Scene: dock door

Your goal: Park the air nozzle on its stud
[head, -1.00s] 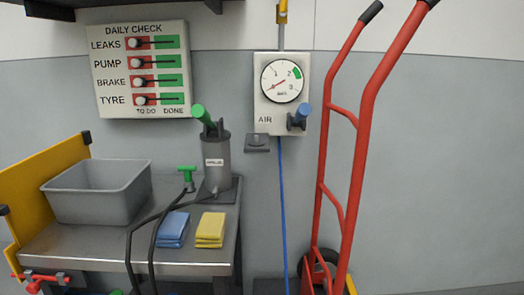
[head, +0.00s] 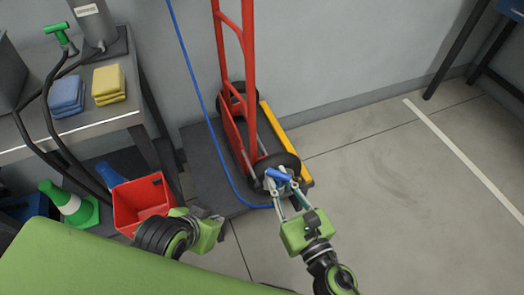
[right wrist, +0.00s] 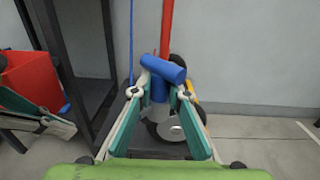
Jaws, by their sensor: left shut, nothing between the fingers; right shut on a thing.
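The blue air nozzle (head: 279,175) is between the fingertips of my right gripper (head: 282,188), which is shut on it. In the right wrist view the nozzle (right wrist: 163,70) shows as a blue cylinder lying across the tips, with a blue stem below. The blue hose (head: 204,108) runs down the wall and curves over a dark mat towards the nozzle. My left gripper (head: 214,225) is shut and empty beside the red bin, and its fingers partly show in the right wrist view. The stud is not in view now.
A red hand truck (head: 236,60) stands on the dark mat (head: 195,150), just behind the nozzle. A red bin (head: 140,200) and a green-and-white cone (head: 68,205) are at lower left. The workbench (head: 110,115) is at left. The floor at right is clear.

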